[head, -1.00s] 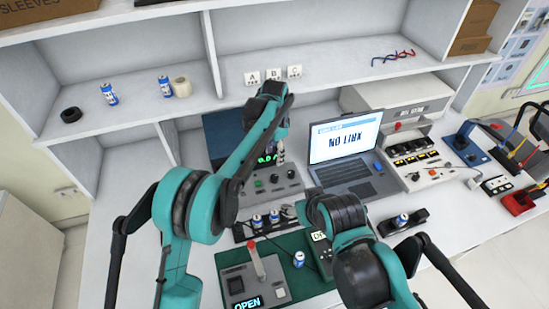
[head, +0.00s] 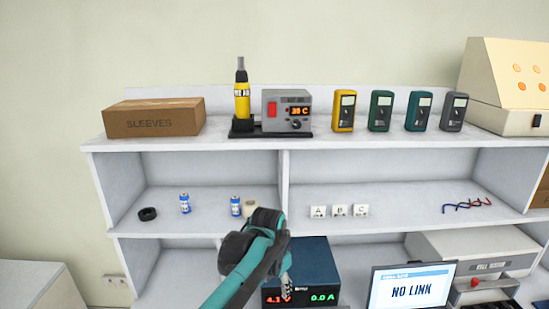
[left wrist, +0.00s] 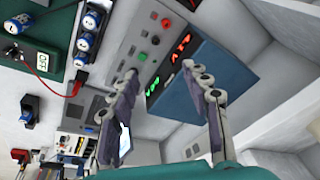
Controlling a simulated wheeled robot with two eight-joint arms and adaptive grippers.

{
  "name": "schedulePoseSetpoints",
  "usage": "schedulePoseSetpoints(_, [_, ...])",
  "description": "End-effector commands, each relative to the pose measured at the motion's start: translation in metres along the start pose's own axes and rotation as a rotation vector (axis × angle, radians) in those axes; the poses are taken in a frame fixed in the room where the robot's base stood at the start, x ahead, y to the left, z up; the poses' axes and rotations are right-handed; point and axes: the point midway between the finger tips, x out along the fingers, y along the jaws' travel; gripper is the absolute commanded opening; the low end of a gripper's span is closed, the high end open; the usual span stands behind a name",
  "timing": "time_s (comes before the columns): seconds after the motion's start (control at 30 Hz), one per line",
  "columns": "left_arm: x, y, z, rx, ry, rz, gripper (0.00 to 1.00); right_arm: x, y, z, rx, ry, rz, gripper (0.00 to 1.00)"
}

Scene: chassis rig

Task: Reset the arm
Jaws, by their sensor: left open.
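My left arm, teal and black, rises from the bottom of the head view. Its gripper (head: 286,286) shows small at the front of a blue power supply (head: 312,258) with lit displays. In the left wrist view both fingers of the left gripper (left wrist: 161,72) are spread apart with nothing between them. Beyond them are the power supply (left wrist: 190,95) and a grey panel (left wrist: 140,40) with red and green buttons. I cannot tell the exact gap from fingers to panel. My right arm and gripper are out of view.
Shelves (head: 190,230) stand behind the arm, holding two blue cans (head: 184,203) and a tape roll (head: 148,214). Meters, a soldering station (head: 287,110) and a box (head: 153,117) stand on top. The wrist view shows several batteries (left wrist: 85,42) in a holder.

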Motion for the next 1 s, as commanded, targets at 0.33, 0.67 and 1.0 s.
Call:
schedulePoseSetpoints(0.33, [-0.049, -0.010, 0.157, -0.406, 0.171, -0.123, 0.48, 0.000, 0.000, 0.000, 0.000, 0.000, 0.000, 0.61])
schedulePoseSetpoints(0.67, [-0.032, 0.011, 0.263, -0.700, 0.317, -0.211, 0.48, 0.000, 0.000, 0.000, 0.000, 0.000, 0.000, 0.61])
schedulePoseSetpoints(1.0, [-0.025, 0.015, 0.279, -0.751, 0.346, -0.226, 0.48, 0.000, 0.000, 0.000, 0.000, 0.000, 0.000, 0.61])
